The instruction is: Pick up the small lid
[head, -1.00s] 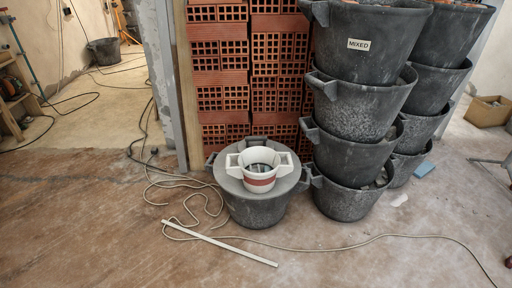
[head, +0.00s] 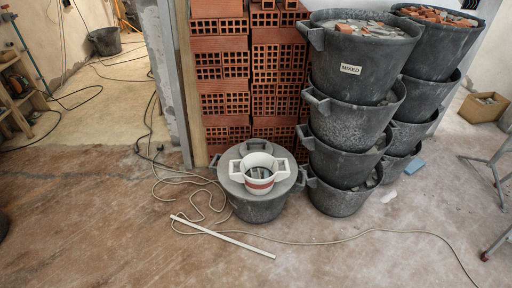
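A small grey round piece (head: 256,146), which looks like the small lid, shows behind a small white bucket (head: 258,184) with a red stripe. The white bucket partly hides it. Both are on a large grey lid (head: 232,186) that covers a dark bucket (head: 258,209) on the floor. The white bucket has two side handles and holds some grey rubble. I cannot tell whether the small grey piece lies flat or leans. Neither of my grippers is in view.
Tall stacks of dark rubble buckets, one labelled MIXED (head: 350,69), stand close on the right. Red hollow bricks (head: 220,88) are piled behind. A pale strip (head: 224,236) and a loose cable (head: 330,243) lie on the floor in front. A trestle (head: 497,180) stands at right.

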